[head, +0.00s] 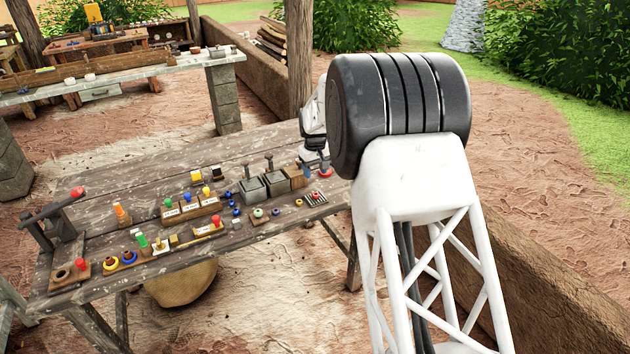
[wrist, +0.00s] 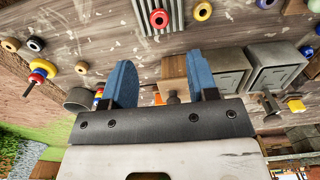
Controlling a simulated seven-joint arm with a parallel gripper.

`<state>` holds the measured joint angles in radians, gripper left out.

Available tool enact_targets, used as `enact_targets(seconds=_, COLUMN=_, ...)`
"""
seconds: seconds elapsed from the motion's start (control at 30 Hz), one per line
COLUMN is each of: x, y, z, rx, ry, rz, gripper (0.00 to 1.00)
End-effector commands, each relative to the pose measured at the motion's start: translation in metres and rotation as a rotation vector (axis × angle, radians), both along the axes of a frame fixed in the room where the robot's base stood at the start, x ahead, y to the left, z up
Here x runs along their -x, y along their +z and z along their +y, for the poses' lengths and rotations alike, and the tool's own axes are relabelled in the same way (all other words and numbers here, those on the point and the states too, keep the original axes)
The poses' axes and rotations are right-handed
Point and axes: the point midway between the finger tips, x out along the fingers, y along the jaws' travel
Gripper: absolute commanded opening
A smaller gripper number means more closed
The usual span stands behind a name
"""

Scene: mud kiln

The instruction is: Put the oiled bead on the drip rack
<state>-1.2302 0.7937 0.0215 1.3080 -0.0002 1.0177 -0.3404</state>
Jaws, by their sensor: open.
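A red ring-shaped bead (wrist: 159,18) lies on the ridged grey drip rack (wrist: 177,8) at the top of the wrist view. In the head view the red bead (head: 315,195) and the rack (head: 310,200) are small, near the table's right end. Which bead is oiled I cannot tell. My gripper (wrist: 162,78) is open, its two blue fingers apart with nothing held between them. The red bead lies beyond the fingertips, apart from them.
Grey bins (head: 276,183) and a wooden box (wrist: 176,70) stand close to my fingers. A stack of coloured rings (wrist: 40,73) is at the left in the wrist view. A yellow ring (wrist: 203,11) lies beside the rack. Several pegs and beads cover the table (head: 130,187).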

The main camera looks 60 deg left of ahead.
Motion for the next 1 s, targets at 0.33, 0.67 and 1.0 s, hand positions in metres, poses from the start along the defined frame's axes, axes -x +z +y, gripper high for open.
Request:
enact_targets(seconds=0.33, x=0.000, y=0.027, z=0.000, rx=0.001, ry=0.000, rz=0.000, gripper=0.54)
enact_targets(seconds=0.67, x=0.000, y=0.028, z=0.000, rx=0.001, ry=0.000, rz=0.000, gripper=0.54)
enact_targets(seconds=1.0, x=0.000, y=0.028, z=0.000, rx=0.001, ry=0.000, rz=0.000, gripper=0.54)
